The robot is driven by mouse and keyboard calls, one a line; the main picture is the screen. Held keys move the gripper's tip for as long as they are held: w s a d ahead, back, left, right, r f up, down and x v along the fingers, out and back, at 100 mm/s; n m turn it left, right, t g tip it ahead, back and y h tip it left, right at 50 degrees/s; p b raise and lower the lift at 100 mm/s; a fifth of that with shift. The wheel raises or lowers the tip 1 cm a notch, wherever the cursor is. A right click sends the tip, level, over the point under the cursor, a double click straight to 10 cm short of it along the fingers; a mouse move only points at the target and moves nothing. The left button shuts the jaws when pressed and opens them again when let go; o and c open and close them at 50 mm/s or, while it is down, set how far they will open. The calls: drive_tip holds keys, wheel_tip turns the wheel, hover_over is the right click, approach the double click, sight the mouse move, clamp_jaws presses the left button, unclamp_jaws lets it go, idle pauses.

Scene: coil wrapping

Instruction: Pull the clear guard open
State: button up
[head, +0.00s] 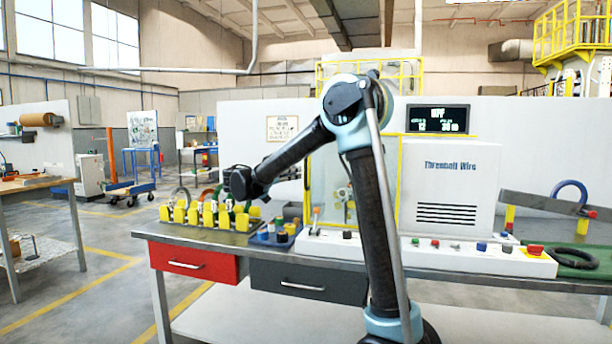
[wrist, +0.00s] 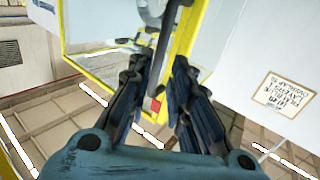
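The clear guard (head: 328,186) is a see-through panel in a yellow frame on the front of the white machine, partly hidden behind my arm in the head view. In the wrist view, the guard (wrist: 95,25) fills the upper middle, with its yellow frame edge and a grey bar running down towards my fingers. My gripper (wrist: 158,75) is open, one finger on either side of the yellow edge and bar. I cannot tell whether the fingers touch them. In the head view, my gripper (head: 288,174) is small and dark, left of the guard.
The white machine (head: 450,185) stands on a grey bench with a red drawer (head: 194,264). Yellow holders (head: 208,213) with coils and a blue tray (head: 274,236) sit on the bench below my gripper. A control strip with buttons (head: 435,243) runs along the front.

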sight(306, 186)
drive_tip(key=x, duration=0.6)
drive_tip(key=shift+w+d, duration=0.2)
drive_tip(key=shift+d, duration=0.15)
clamp_jaws()
